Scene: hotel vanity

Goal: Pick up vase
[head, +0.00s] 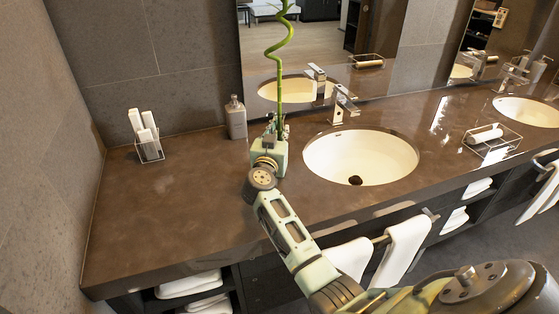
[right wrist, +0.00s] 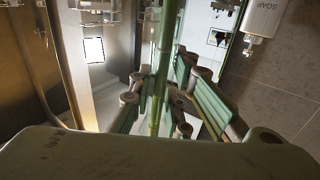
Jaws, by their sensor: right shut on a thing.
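The vase shows mainly by its tall green bamboo stalk (head: 280,85), which curls upward in front of the mirror. The stalk also runs between the fingers in the right wrist view (right wrist: 158,95). My right gripper (head: 275,128) stands upright over the counter, left of the near sink, and is shut on the vase at its stalk. The vase's body is mostly hidden behind the gripper and my arm, so I cannot tell whether it touches the counter. My left gripper is not in view.
A grey soap bottle (head: 236,118) stands close left of the gripper. A wire holder with rolled white towels (head: 147,137) is further left. The near sink (head: 360,158) and faucet (head: 343,105) are right. The brown counter (head: 170,215) is clear at front left.

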